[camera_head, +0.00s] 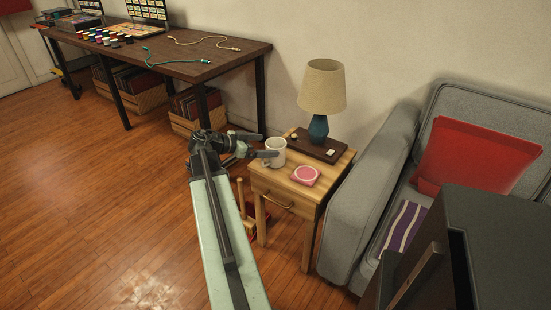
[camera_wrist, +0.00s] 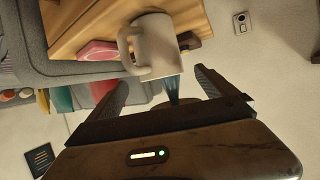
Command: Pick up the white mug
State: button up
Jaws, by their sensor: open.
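The white mug (camera_head: 278,146) stands upright near the left edge of a small wooden side table (camera_head: 277,182). My gripper (camera_head: 268,146) is open at the mug's left side, with its fingers pointing towards it. In the wrist view the mug (camera_wrist: 158,44) appears upside down, just beyond the gap between my open fingertips (camera_wrist: 160,80), with its handle on the picture's left. The jaws are empty. Whether either fingertip touches the mug cannot be told.
A pink coaster (camera_head: 305,175) lies in front of the mug. Behind it stand a lamp (camera_head: 321,90) and a dark tray (camera_head: 326,149). A grey sofa (camera_head: 368,195) stands close at the right. A long desk (camera_head: 190,66) is at the back left. Open floor lies left.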

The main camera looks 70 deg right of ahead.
aim_at(274, 146)
jog(key=x, duration=0.1)
jog(key=b+x, duration=0.1)
jog(key=x, duration=0.1)
jog(key=b+x, duration=0.1)
jog(key=x, duration=0.1)
jog(key=shift+f, duration=0.25)
jog(key=c, duration=1.8)
jog(key=shift+o, duration=0.2)
jog(key=shift+r, duration=0.15)
notch_tip(274, 146, up, 10)
jog(key=p, duration=0.9)
jog(key=shift+p, duration=0.4)
